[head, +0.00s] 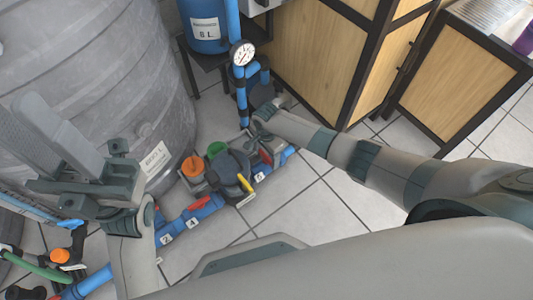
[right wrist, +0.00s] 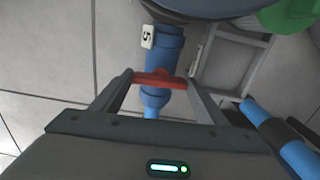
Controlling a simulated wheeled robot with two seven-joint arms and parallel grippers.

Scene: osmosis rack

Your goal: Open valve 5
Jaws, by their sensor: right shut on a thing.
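Valve 5 is a blue valve body on a blue pipe with a red handle, marked by a white "5" label (right wrist: 148,37) in the right wrist view. Its red handle (right wrist: 159,79) lies crosswise to the pipe there. My right gripper (right wrist: 158,84) has one finger at each end of the handle and is shut on it. In the head view the right gripper (head: 259,138) reaches down to the red handle (head: 266,156) at the right end of the pipe assembly. My left gripper (head: 88,187) is raised at the left in the head view, away from the valves; its jaw opening is unclear.
Other valves with red (head: 199,203) and yellow (head: 246,183) handles sit left of valve 5. A large grey tank (head: 100,75) fills the left; a wooden cabinet (head: 318,50) stands behind. Tiled floor is clear in front.

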